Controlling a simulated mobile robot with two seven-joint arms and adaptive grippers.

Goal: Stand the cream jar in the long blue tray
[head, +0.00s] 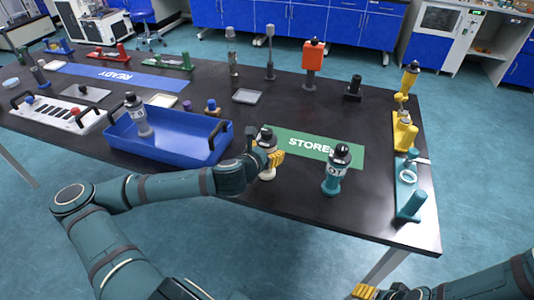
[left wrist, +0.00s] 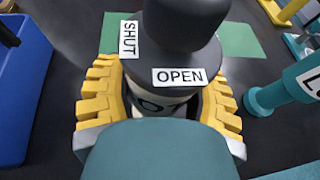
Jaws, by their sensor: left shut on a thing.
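The cream jar (head: 267,173) has a black lid and is upright at the left end of the green STORE mat. My left gripper (head: 269,159) is shut around it. I cannot tell whether its base touches the table. In the left wrist view the jar's dark lid (left wrist: 180,45) carries SHUT and OPEN labels, between the yellow fingers of the left gripper (left wrist: 160,105). The long blue tray (head: 190,152) lies to the left, with a grey jar (head: 138,116) standing in its left part. My right gripper (head: 365,292) shows only partly at the bottom edge.
A teal jar (head: 336,172) stands right of the cream jar, at the front of the green mat (head: 293,142). The tray has raised black handles (head: 222,132). Teal (head: 410,190) and yellow (head: 404,132) fixtures line the right edge. The tray's middle and right part look clear.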

